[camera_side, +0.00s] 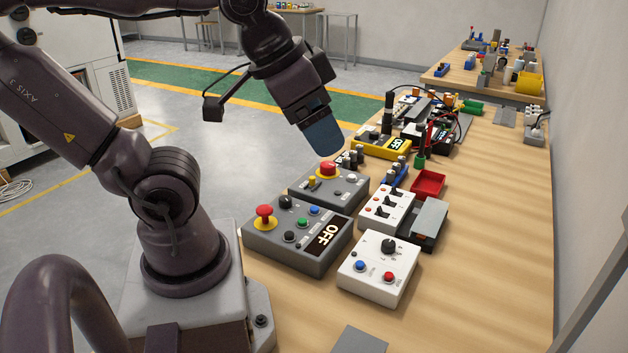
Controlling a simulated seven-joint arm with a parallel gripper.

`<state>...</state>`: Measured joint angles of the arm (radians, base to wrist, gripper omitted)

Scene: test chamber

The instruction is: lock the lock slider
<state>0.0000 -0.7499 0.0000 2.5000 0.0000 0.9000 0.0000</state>
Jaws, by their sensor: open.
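My gripper (322,138) hangs above the back of the control boxes, its blue-grey end pointing down and slightly right. It is open, and nothing shows held in it. Below it is a grey control box (345,197) with a red mushroom button (328,168) on a yellow base and a small yellow part (312,183). A grey and black block (430,218) lies to the right, beside a white switch box (385,210). I cannot tell for sure which part is the lock slider; the details are too small.
A larger grey box (275,246) with an OFF display stands at front left. A white box (375,285) with a knob is at front. A red tray (428,183) and a yellow meter (380,146) lie farther back. The table's right side (500,230) is clear.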

